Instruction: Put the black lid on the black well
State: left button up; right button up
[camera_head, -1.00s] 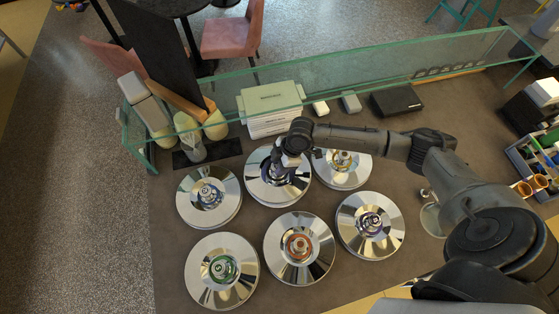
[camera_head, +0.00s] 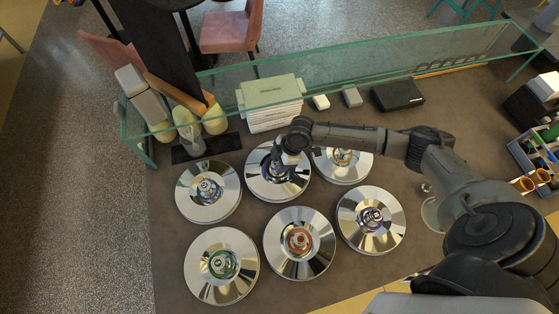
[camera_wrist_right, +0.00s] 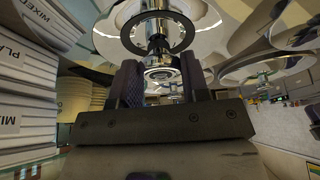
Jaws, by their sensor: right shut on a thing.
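Six shiny round metal lids with knobs and coloured rings cover wells in the counter. My right gripper (camera_head: 284,168) is over the back middle lid (camera_head: 262,183), hiding part of its centre. In the right wrist view, the fingers (camera_wrist_right: 160,82) are shut on a metal knob. Beyond the knob is a dark ring (camera_wrist_right: 158,33), which fits the black lid. I cannot tell whether this lid is seated or slightly raised. The black well is not visible as an open well. My left gripper is out of view.
Other lids sit close by: back left (camera_head: 228,177), yellow-ringed (camera_head: 360,172), green-ringed (camera_head: 242,280), orange-ringed (camera_head: 322,258) and purple-ringed (camera_head: 390,240).

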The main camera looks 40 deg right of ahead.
jog(key=shift+f, duration=0.45)
jog(key=shift+f+b, duration=0.65)
dwell(0.5)
jog(key=o, duration=0.8)
jog(key=shift+o, duration=0.4)
jog(key=o, duration=0.4)
jog(key=shift+o, duration=0.3)
jog(key=shift+r, duration=0.1)
